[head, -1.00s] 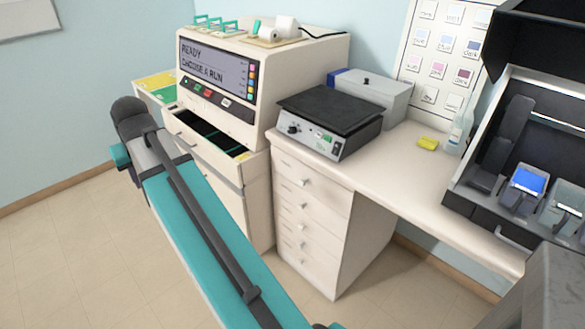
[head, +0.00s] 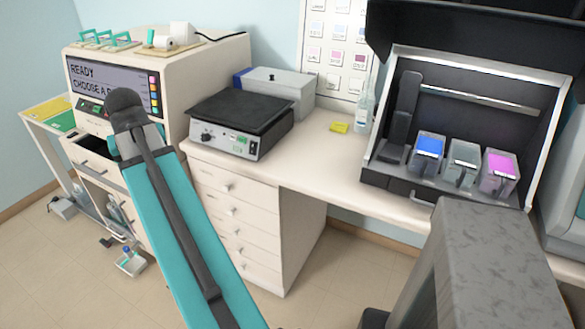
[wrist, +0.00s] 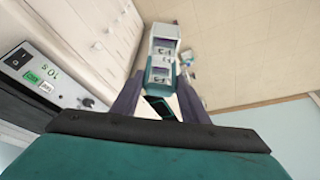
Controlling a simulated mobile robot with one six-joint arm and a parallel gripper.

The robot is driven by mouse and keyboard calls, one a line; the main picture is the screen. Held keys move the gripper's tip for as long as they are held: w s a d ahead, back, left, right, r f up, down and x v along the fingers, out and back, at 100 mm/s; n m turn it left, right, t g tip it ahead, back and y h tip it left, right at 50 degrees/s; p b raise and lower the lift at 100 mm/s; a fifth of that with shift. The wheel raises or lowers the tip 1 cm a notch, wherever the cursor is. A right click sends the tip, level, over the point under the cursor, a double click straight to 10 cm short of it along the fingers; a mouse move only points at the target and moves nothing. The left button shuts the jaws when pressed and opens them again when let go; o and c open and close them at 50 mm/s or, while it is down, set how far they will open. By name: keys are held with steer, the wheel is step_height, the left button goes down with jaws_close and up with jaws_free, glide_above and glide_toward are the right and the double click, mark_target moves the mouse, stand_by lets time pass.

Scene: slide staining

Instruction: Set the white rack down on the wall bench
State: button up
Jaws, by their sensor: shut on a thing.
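The bench along the wall (head: 320,165) has a pale top, with a bare stretch in front of the yellow pad. My gripper (wrist: 160,100) shows in the wrist view as two dark purplish fingers, one on each side of a small pale piece. I take this piece for part of the white rack (wrist: 172,101); a dark teal-edged patch lies against it, and most of its shape cannot be made out. In the head view my teal arm reaches up at the left, and the gripper and rack are not visible there.
On the bench stand a black-topped hotplate (head: 238,120), a grey lidded box (head: 285,88), a yellow pad (head: 340,127), a clear bottle (head: 364,110) and a dark hooded station with coloured jars (head: 465,165). The stainer (head: 215,70) is at left. Small items lie on the floor.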

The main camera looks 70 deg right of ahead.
steer(key=s+d+r+m+g+h, duration=0.1)
steer(key=s+d+m, duration=0.2)
steer(key=s+d, duration=0.6)
steer(key=s+d+m+g, duration=0.1)
steer(key=s+d+m, duration=0.3)
steer(key=s, duration=0.8)
steer(key=s+d+r+m+g, duration=0.1)
steer(key=s+d+m, duration=0.1)
steer(key=s, duration=1)
steer(key=s+d+m+g, duration=0.1)
steer(key=s+d+m, duration=0.1)
steer(key=s, duration=1.1)
steer(key=shift+s+d+r+m+h, duration=0.15)
steer(key=shift+d+r+m+h, duration=0.2)
steer(key=shift+d, duration=0.25)
steer(key=w+d+f+p, duration=0.1)
steer(key=d+p, duration=0.7)
steer(key=d, duration=0.6)
steer(key=shift+w+d+f, duration=0.2)
steer(key=shift+w+d, duration=0.05)
steer(key=shift+d, duration=0.1)
